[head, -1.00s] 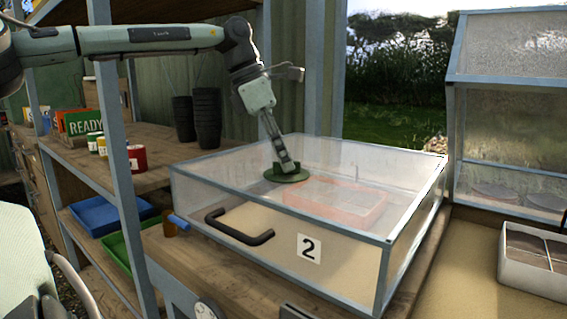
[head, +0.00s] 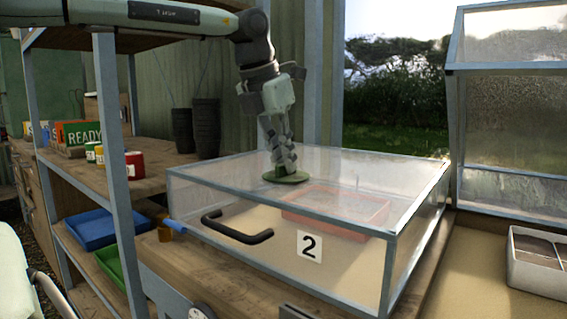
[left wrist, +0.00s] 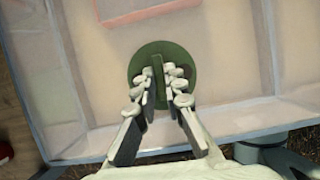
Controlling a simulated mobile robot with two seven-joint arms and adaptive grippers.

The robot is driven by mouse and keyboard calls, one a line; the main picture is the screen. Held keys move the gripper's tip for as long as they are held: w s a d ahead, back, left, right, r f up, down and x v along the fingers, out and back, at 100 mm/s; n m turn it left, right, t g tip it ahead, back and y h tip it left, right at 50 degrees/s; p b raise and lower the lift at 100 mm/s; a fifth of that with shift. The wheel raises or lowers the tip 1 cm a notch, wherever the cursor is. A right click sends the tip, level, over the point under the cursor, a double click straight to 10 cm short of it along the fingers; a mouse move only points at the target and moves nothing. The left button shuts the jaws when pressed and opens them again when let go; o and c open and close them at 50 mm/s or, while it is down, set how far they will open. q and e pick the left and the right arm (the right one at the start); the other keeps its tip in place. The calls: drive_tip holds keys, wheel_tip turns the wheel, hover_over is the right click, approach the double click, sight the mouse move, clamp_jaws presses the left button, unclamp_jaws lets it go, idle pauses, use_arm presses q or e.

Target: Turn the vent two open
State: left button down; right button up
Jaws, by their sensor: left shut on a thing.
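Vent two is a round green disc (head: 286,177) on the clear lid of the cold frame (head: 398,226) marked 2. In the left wrist view the disc (left wrist: 176,62) has a raised green bar (left wrist: 158,80) across its middle. My left gripper (head: 284,168) comes down on the disc from above. In the left wrist view its fingers (left wrist: 160,88) are shut on the bar, one on each side. A small dark spot shows at the disc's right edge. My right gripper cannot be made out.
A red tray (head: 335,209) is under the lid. The frame has a black handle (head: 236,232) in front. Shelves at left hold a READY sign (head: 84,137), small pots and black pots (head: 205,128). Another frame with its lid raised (head: 508,110) stands at right.

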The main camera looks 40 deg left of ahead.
idle(0.4)
use_arm(q)
drive_tip(key=c, duration=1.6)
unclamp_jaws()
drive_tip(key=shift+r, duration=0.1)
drive_tip(key=v, duration=1.2)
drive_tip(key=shift+d, duration=0.1)
